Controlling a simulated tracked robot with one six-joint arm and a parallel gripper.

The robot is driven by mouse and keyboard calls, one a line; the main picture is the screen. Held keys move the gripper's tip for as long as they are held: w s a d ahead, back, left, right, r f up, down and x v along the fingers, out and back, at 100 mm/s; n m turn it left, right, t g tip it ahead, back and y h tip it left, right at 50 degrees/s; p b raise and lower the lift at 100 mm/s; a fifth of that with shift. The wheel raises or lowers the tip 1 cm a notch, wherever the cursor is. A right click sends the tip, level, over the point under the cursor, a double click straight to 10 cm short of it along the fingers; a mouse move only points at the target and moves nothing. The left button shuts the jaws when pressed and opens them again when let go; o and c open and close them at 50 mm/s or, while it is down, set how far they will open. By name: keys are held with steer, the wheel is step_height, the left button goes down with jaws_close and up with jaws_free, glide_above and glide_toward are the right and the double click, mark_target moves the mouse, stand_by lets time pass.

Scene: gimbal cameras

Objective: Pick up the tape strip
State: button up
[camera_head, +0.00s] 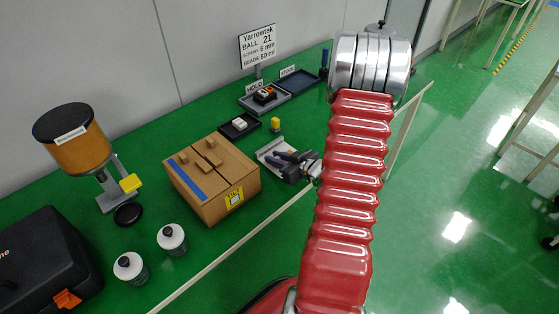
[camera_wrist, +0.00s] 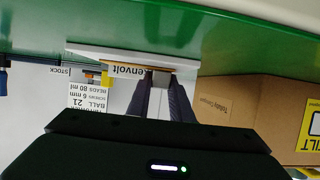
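A blue strip (camera_head: 188,180) that looks like tape lies flat on the top left of the cardboard box (camera_head: 236,203). My gripper (camera_head: 275,156) is to the right of the box, low at a pale plate-like stand (camera_head: 267,147), apart from the blue strip. In the wrist view, which is upside down, the two dark fingers of my gripper (camera_wrist: 160,82) show a gap between them. Their tips are at a small grey piece and a thin tan strip (camera_wrist: 188,64) below the white stand edge (camera_wrist: 95,53). I cannot tell whether they touch. The blue strip is not visible there.
Behind are a small black tray (camera_head: 228,131), a yellow block (camera_head: 275,125), and the grey HOLD tray (camera_head: 246,103) and dark STOCK tray (camera_head: 312,82).

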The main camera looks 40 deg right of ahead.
jaws_close()
steer(key=shift+r, duration=0.1)
steer(key=shift+r, duration=4.9)
steer(key=shift+w, duration=0.1)
